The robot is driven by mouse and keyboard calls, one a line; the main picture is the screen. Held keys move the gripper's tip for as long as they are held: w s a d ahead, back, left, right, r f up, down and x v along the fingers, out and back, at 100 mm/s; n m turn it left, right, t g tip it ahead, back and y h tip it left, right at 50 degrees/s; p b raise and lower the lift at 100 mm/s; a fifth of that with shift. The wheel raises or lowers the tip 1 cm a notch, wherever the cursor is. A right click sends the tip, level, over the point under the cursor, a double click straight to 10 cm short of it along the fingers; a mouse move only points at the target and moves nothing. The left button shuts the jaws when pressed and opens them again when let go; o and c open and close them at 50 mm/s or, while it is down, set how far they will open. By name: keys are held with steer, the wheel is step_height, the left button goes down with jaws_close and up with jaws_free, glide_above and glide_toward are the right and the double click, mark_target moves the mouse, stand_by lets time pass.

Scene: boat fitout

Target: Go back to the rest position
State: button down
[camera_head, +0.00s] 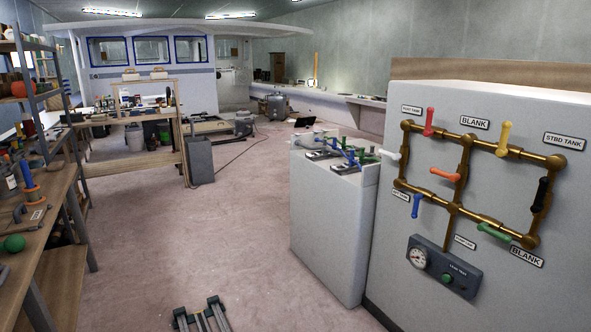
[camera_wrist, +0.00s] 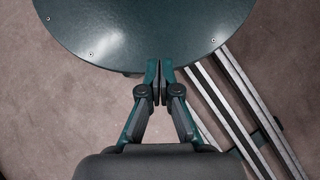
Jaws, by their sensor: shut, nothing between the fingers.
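My gripper (camera_wrist: 160,84) shows in the wrist view with its two fingers together and nothing between them. It points at a round dark teal plate that is part of my own base. Pale rails (camera_wrist: 241,110) run along the floor to its right. The arm and gripper are not in the head view, where only the end of the rails (camera_head: 201,318) shows at the bottom.
A grey panel (camera_head: 400,255) with brass pipes (camera_head: 454,209) and coloured valve handles stands at the right. Beside it is a grey cabinet (camera_head: 325,235) with handles on top. A cluttered wooden workbench (camera_head: 60,190) lines the left. The floor (camera_head: 215,240) between is mostly open.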

step_height(320, 180, up, 10)
steer(key=s+d+t+p, duration=0.1)
steer(key=p, duration=1.1)
steer(key=shift+s+n+h, duration=0.3)
steer(key=shift+s+n, duration=0.1)
